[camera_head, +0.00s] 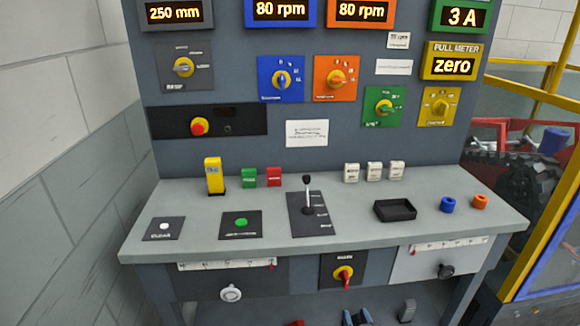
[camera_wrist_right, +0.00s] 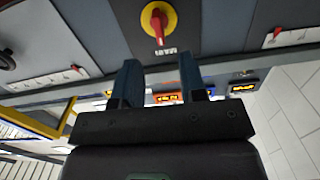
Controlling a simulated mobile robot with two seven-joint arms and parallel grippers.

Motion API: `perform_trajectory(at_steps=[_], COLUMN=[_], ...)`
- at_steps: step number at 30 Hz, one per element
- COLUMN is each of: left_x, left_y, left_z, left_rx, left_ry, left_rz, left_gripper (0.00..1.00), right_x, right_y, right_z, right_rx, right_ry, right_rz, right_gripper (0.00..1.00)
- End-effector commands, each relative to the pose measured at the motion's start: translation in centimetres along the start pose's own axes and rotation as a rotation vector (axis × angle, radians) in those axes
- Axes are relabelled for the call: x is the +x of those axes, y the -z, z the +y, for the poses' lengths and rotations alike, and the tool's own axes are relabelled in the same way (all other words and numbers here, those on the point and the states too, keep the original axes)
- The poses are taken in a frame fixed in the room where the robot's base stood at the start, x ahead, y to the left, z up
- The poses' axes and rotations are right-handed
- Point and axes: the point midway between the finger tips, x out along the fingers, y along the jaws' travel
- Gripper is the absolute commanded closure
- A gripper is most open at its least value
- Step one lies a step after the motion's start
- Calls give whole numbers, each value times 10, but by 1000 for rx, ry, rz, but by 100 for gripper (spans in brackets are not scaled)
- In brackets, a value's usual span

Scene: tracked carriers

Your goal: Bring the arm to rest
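My right gripper (camera_head: 357,318) shows only as fingertips at the bottom edge of the head view, in front of and below the desk. In the right wrist view its two dark blue fingers (camera_wrist_right: 160,82) stand apart with nothing between them. The red and yellow rotary switch (camera_wrist_right: 158,24) is beyond the fingertips in that view, apart from them. The same switch (camera_head: 343,274) is on the desk's front panel in the head view, above the gripper. My left gripper is not in view. Most of the right arm is hidden below the picture.
The grey desk (camera_head: 270,240) carries a lever (camera_head: 307,197), a black tray (camera_head: 395,210), buttons and small coloured blocks. A panel with displays and knobs rises behind. A white drawer front (camera_head: 440,258) is right of the switch. A yellow frame (camera_head: 545,200) stands right; a wall (camera_head: 60,170) is left.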

Motion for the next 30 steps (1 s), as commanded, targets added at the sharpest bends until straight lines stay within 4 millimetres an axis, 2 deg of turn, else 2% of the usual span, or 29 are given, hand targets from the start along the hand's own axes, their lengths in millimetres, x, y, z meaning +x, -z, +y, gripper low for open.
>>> perform_trajectory(at_steps=[2,6,11,14,23,27,30], left_x=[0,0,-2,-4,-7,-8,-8], left_y=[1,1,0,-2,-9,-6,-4], left_z=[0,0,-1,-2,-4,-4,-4], left_rx=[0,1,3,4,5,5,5], left_ry=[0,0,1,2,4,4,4], left_rz=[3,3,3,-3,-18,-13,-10], left_gripper=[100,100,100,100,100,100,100], right_x=[3,9,-17,-46,-163,-214,-243], right_y=[3,31,44,48,48,44,34], right_z=[-4,-12,-7,2,34,45,50], right_rx=[11,17,1,-18,-84,-111,-113], right_ry=[19,64,80,74,17,-3,-13], right_rz=[-30,-69,-146,-208,-397,-454,-501], right_gripper=[62,62,62,62,62,62,62])
